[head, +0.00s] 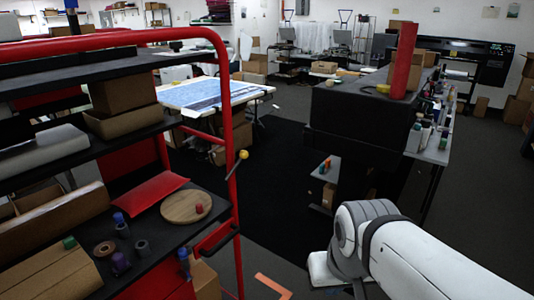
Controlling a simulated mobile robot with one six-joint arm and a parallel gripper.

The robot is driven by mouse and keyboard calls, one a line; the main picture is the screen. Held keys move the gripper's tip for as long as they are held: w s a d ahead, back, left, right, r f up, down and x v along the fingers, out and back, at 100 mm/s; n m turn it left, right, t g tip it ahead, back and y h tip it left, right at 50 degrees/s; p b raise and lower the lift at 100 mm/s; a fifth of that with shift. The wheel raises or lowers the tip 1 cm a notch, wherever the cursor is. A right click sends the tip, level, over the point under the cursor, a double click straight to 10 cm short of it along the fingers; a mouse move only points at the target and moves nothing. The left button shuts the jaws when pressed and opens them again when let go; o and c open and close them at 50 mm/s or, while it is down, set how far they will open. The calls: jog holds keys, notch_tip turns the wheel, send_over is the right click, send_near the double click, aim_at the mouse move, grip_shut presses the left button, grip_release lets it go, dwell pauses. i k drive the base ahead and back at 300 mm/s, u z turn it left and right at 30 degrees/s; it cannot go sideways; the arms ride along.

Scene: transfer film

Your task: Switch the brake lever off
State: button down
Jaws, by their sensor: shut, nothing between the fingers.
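A small lever with a yellow ball knob (243,155) sticks out from the front upright of the red cart frame (232,130). It looks like the brake lever; its knob points up and to the right of the post. My white arm (400,255) comes in from the lower right and bends down at its joint, to the right of the cart and apart from the lever. The fingers of my gripper do not show; the end of the arm runs down to the bottom edge of the picture.
The cart's lower shelf holds a round wooden board (186,207), a red tray (150,191), cardboard boxes (60,220) and several small spools. A black cabinet (350,110) with a red cylinder (404,60) stands to the right. Dark floor (275,190) lies open between them.

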aim_at(244, 155)
jog(key=i, duration=1)
jog(key=z, duration=0.1)
